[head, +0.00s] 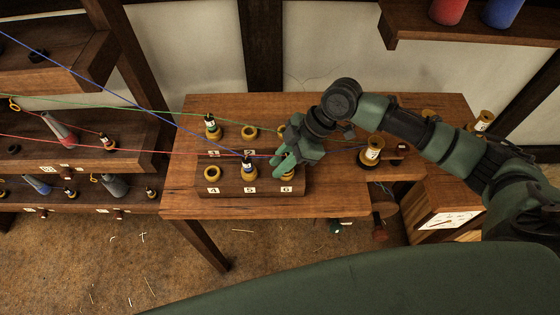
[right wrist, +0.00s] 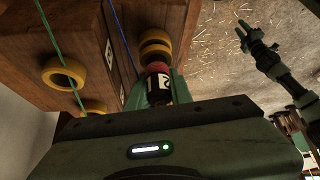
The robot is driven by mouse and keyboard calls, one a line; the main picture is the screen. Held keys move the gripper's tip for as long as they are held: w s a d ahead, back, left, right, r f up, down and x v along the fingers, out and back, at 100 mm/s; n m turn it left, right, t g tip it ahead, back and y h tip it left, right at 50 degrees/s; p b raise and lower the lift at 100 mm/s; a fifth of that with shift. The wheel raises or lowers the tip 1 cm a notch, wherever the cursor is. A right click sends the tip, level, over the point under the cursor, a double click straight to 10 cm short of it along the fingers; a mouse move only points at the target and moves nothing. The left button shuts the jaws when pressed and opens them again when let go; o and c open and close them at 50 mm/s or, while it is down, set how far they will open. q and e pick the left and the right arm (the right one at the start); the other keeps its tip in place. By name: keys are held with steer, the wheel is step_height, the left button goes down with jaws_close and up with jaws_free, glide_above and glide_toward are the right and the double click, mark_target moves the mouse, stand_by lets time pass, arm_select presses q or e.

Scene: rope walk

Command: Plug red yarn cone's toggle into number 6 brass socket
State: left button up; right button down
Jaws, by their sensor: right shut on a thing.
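My right gripper (head: 283,166) is shut on a dark toggle (right wrist: 158,85) with a red band and a white label, seen in the right wrist view. The toggle's red end is at the brass socket (right wrist: 155,48); whether it is seated inside cannot be told. In the head view the number 6 socket (head: 288,178) is partly hidden by the gripper. Red yarn (head: 180,150) runs from the left to the gripper. A red cone (head: 59,128) lies tilted on the left shelf. My left gripper (right wrist: 246,32) appears open and empty in the right wrist view, over the floor.
A blue toggle (head: 248,167) stands in socket 5 and a green one (head: 210,126) in socket 1. Socket 4 (head: 211,173) and socket 2 (head: 250,131) are empty. Blue yarn (head: 130,99) and green yarn (head: 120,106) cross above the bench. A brass spool (head: 371,152) stands right.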

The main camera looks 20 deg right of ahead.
steer(key=shift+f, duration=0.4)
steer(key=c, duration=1.5)
jaws_free()
steer(key=shift+c, duration=0.2)
steer(key=p+v, duration=0.7)
steer(key=v, duration=0.4)
steer(key=shift+p, duration=0.4)
steer(key=shift+r, duration=0.1)
